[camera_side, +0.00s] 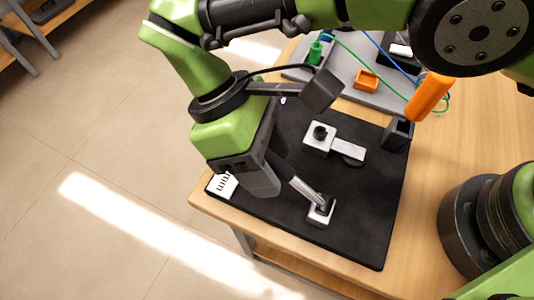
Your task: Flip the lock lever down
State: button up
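A small white block (319,217) with a dark socket sits on the black mat (365,215) near its front. A silver lever (304,190) rises from this block, tilted up and to the left. Its upper, darker end runs to the side of my gripper (265,185). My gripper points down over the left front of the mat, just left of the lever. Its fingers overlap in this view, so I cannot tell whether it is open or shut, or whether it touches the lever.
A white block with a black knob (320,132) and a flat arm lies farther back on the mat. The mat's right front is clear.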

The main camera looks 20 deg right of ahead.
aim_at(299, 184)
jog(key=shift+r, duration=0.15)
dwell(0.5)
jog(key=shift+s+d+r+t+y, duration=0.35)
jog(key=shift+r+t+y, duration=0.1)
jog(key=shift+t+y, duration=0.05)
jog(key=shift+s+d+r+t+y, duration=0.3)
jog(key=shift+r+t+y, duration=0.15)
jog(key=shift+t+y, duration=0.05)
jog(key=shift+s+d+r+t+y, duration=0.75)
jog(key=shift+s+d+t+y, duration=0.1)
jog(key=shift+t+y, duration=0.25)
notch_tip(299, 184, up, 11)
jog(key=w+d, duration=0.1)
jog(key=d+r+m+t+y, duration=0.1)
jog(key=d+r+m+t, duration=0.2)
jog(key=d, duration=0.7)
jog(key=d+r+m+t+y, duration=0.1)
jog(key=d+r+m+t, duration=0.2)
jog(key=d+m, duration=0.5)
jog(key=shift+w+d+r+m+y, duration=0.3)
jog(key=shift+w+d+r+y, duration=0.15)
jog(key=shift+d+r, duration=0.45)
